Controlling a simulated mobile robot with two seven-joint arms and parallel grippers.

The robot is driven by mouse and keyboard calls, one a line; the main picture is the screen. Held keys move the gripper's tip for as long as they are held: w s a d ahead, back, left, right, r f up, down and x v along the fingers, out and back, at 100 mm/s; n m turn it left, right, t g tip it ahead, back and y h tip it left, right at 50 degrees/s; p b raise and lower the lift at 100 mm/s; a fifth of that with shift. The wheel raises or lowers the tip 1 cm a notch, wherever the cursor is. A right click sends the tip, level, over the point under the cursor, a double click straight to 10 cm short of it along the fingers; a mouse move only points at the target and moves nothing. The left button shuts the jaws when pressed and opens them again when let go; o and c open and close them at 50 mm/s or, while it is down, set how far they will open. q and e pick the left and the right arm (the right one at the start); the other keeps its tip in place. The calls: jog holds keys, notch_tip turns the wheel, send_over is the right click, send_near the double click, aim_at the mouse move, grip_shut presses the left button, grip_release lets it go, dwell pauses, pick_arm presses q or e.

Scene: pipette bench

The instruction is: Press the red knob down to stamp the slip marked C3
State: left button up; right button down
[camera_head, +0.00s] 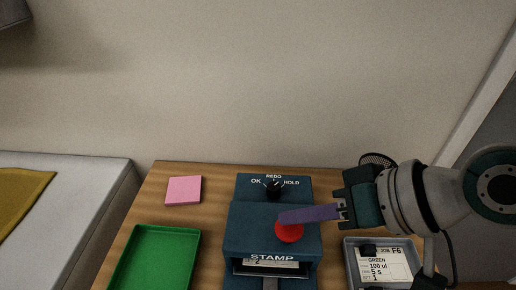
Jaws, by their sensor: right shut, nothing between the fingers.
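The red knob (289,233) stands on top of the dark blue stamp machine (240,225), which is lettered STAMP on its front. My right gripper (285,216) comes in from the right, its long purple fingers shut and empty. The fingertips lie over the upper part of the knob and hide some of it; I cannot tell whether they touch it. A white slip (285,264) shows in the slot under the lettering. Its marking is mostly hidden, so I cannot read C3 on it. My left gripper is not in view.
A dial (273,187) marked OK, REDO and HOLD sits behind the knob. A green tray (197,240) and a pink pad (184,190) lie to the left. A grey tray (350,262) with a card (388,265) reading JOB F6 is at the right, below my arm.

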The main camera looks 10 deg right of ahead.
aim_at(293, 230)
jog(key=shift+f, duration=0.2)
jog(key=shift+f+b, duration=0.55)
jog(key=shift+b, duration=0.05)
dwell(0.5)
jog(key=shift+f+b, duration=0.6)
jog(key=shift+f, duration=0.25)
dwell(0.5)
notch_tip(293, 230, up, 2)
jog(key=shift+p, duration=1.05)
notch_tip(293, 230, up, 2)
jog(key=shift+p, duration=1.1)
jog(key=shift+r, duration=0.15)
